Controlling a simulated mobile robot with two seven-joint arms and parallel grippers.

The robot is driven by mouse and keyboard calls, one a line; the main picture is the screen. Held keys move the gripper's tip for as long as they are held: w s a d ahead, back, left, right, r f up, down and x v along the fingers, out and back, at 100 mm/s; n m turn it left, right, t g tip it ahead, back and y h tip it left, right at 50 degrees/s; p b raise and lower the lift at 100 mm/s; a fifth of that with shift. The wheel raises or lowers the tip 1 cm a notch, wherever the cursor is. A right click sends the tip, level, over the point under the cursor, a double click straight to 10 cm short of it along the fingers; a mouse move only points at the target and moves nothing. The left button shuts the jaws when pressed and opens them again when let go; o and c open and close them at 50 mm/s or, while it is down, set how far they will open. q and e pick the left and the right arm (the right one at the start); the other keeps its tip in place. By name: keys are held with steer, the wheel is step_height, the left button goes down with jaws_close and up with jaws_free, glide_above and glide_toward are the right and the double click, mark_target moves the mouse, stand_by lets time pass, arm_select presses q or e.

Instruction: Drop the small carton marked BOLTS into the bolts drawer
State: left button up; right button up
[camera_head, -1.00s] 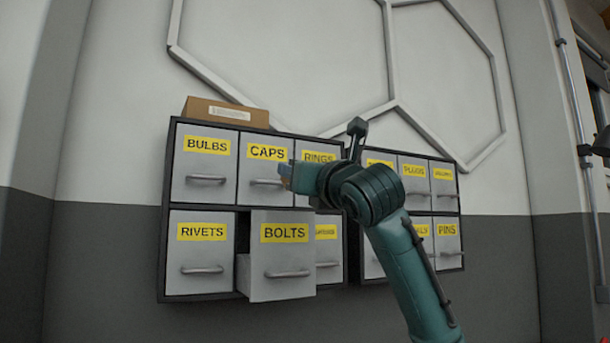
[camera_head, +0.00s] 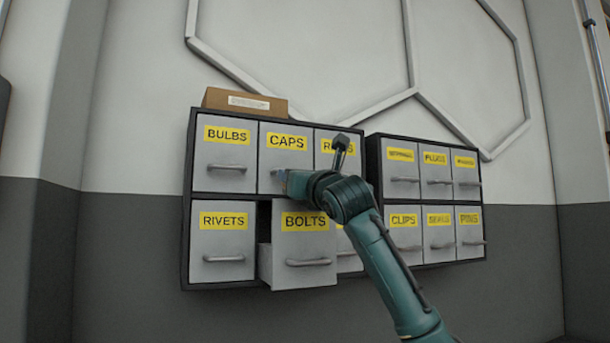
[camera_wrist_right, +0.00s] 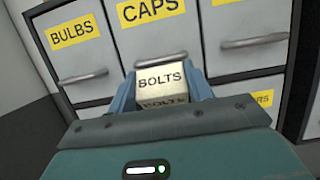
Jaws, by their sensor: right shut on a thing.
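The small white carton marked BOLTS (camera_wrist_right: 163,82) is held between the two blue fingers of my right gripper (camera_wrist_right: 162,92) in the right wrist view. In the head view my right gripper (camera_head: 285,181) is in front of the CAPS drawer, just above the bolts drawer (camera_head: 304,247); the carton cannot be made out there. The bolts drawer, grey with a yellow BOLTS label, is pulled out from the cabinet. Its inside is hidden from the head camera. My left gripper is not in view.
The left cabinet (camera_head: 187,237) also has shut BULBS, RIVETS and CAPS drawers. A brown box (camera_head: 245,103) lies on top of it. A second cabinet (camera_head: 374,158) with several shut drawers hangs to the right. My right arm hides part of the RINGS drawer and the one below.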

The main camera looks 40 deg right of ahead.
steer(key=shift+w, duration=0.15)
steer(key=o, duration=1.1)
steer(key=s+a+r, duration=0.2)
steer(key=s+a, duration=0.1)
steer(key=s, duration=0.6)
steer(key=shift+s, duration=0.35)
stand_by(0.7)
